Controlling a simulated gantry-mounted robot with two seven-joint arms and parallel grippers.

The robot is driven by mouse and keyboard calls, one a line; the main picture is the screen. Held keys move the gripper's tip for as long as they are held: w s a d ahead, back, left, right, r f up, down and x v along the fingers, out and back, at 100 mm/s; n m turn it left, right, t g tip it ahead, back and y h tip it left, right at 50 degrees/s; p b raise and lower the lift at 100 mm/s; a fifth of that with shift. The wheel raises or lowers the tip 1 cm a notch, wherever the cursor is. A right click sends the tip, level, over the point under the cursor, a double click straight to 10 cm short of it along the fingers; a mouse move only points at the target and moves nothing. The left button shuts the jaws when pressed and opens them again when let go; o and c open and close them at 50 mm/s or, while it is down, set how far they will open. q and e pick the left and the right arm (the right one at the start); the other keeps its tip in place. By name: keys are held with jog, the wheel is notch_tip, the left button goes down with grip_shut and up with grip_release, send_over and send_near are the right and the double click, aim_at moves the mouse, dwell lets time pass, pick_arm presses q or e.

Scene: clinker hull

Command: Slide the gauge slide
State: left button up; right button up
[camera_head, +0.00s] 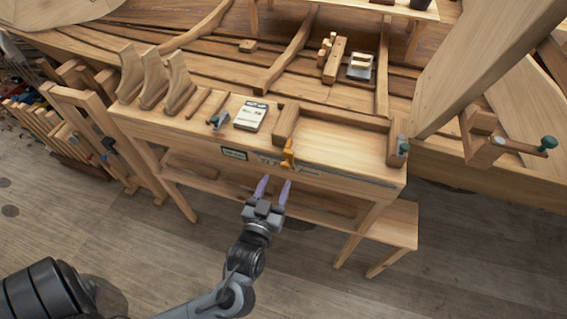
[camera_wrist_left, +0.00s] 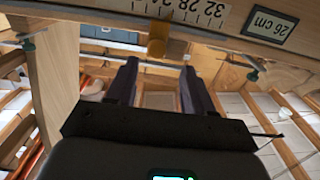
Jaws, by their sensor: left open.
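The gauge slide is a small orange piece (camera_head: 288,155) on the front edge of the wooden bench (camera_head: 340,165). In the left wrist view the orange slide (camera_wrist_left: 158,38) sits on the front face at the top, beside a numbered scale (camera_wrist_left: 180,10). A small display (camera_head: 234,153) is left of it in the head view; in the left wrist view the display (camera_wrist_left: 270,24) reads 26 cm. My left gripper (camera_head: 273,187) is open and empty, in front of and below the slide, apart from it. Its fingers (camera_wrist_left: 160,75) point toward the bench front. My right gripper is not in view.
On the bench are a white card (camera_head: 251,115), curved wooden pieces (camera_head: 154,80) and a raised wooden frame (camera_head: 340,119). The hull (camera_head: 225,55) is behind. The floor in front is clear.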

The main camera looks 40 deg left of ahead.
aim_at(284, 167)
pick_arm(q)
jog(key=x, duration=0.8)
jog(key=shift+d, duration=0.3)
grip_shut()
